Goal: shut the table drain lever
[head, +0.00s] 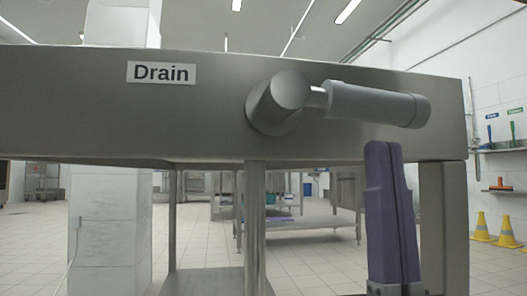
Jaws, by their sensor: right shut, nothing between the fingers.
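The drain lever (375,104) is a grey cylinder handle on a round grey hub (278,104), fixed to the front of a steel table (215,135). The handle points right and tilts slightly down. A white label (161,73) reading "Drain" is to the left of the hub. My right gripper (385,150) has purple fingers pressed together, pointing up, with nothing between them. Its tips are just below the handle, near its right part; I cannot tell whether they touch it. My left gripper is out of view.
A table leg (255,225) stands below the hub, and another (444,225) to the right of my gripper. Steel tables (300,222) stand behind. Yellow cones (481,228) are by the right wall.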

